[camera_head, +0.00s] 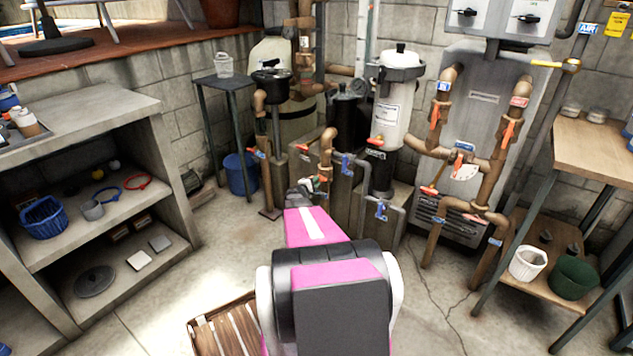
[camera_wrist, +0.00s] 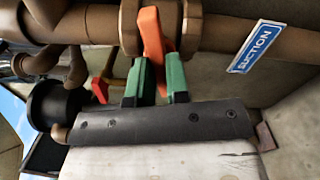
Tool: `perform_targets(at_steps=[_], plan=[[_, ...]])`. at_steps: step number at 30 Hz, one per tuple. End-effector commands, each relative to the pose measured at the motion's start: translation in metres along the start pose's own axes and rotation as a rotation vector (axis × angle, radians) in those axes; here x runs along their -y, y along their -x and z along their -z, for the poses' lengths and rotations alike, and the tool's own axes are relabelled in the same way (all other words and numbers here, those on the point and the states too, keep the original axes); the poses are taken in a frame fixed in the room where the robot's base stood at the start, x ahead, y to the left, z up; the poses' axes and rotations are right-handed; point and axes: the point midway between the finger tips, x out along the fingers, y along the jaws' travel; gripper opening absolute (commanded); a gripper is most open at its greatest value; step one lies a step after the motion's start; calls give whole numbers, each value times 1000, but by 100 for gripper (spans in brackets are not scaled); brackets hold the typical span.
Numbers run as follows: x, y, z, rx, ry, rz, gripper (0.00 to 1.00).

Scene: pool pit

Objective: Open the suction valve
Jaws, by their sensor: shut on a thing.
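The suction valve's orange handle (camera_wrist: 151,40) shows in the wrist view on a brown pipe (camera_wrist: 215,32), beside a blue SUCTION label (camera_wrist: 256,46). The handle stands across the pipe's run. My gripper (camera_wrist: 158,82) has green fingertips, one on each side of the handle's end, and is shut on it. In the head view my gripper (camera_head: 309,187) reaches the pipes left of the white filter canister. There the fingertips and the held handle are small and partly hidden by my arm.
Brown pipes with other orange handles (camera_head: 508,131) and a white canister (camera_head: 391,110) crowd the back. Another red-orange handle (camera_wrist: 100,90) is left of my fingers. A wooden crate (camera_head: 221,326) lies on the floor. Shelves (camera_head: 110,103) stand left, a wooden bench (camera_head: 596,142) right.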

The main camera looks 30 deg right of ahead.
Motion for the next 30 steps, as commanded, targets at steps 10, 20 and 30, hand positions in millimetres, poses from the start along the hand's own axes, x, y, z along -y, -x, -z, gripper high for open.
perform_targets(at_steps=[10, 20, 30], plan=[[1, 0, 0, 0, 389, 1, 0], [1, 0, 0, 0, 758, 1, 0], [1, 0, 0, -1, 1138, 1, 0]])
